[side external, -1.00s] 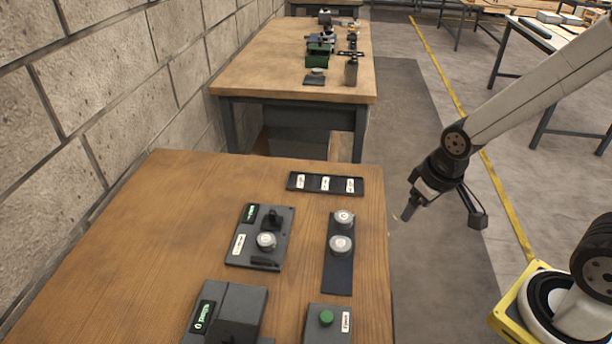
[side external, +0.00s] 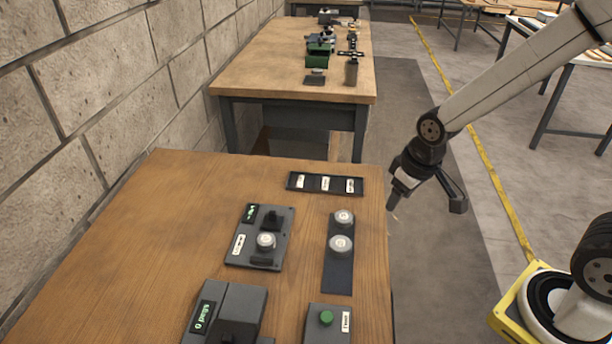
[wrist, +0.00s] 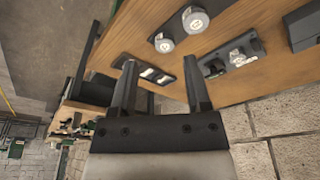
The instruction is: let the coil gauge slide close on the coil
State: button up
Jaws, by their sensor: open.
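The coil gauge (side external: 233,257) is a dark plate with a small green display, a white label and a black block (side external: 271,218) at its back. A pale round coil (side external: 266,241) sits on it, and a dark bar, apparently the slide (side external: 262,260), lies at the coil's near side. I cannot tell whether bar and coil touch. The gauge also shows in the wrist view (wrist: 240,57). My gripper (side external: 391,203) is beyond the table's right edge, well away from the gauge. Its fingers are apart and empty in the wrist view (wrist: 161,82).
A dark strip (side external: 338,275) holds two more coils (side external: 341,244). A labelled black tray (side external: 312,182) lies behind it. In front stand a box with a display (side external: 240,300) and a green-button box (side external: 327,318). A block wall (side external: 100,120) bounds the left; bare wood lies left of the gauge.

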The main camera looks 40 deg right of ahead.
jog(key=w+a+f+n+g, duration=0.1)
jog(key=w+a+n, duration=0.4)
jog(key=w, duration=0.9)
jog(key=n+g, duration=0.1)
jog(key=n, duration=0.2)
send_over(272, 213)
jog(key=shift+w+f, duration=0.1)
jog(key=shift+f, duration=2.7)
jog(key=shift+f, duration=3.9)
grip_shut()
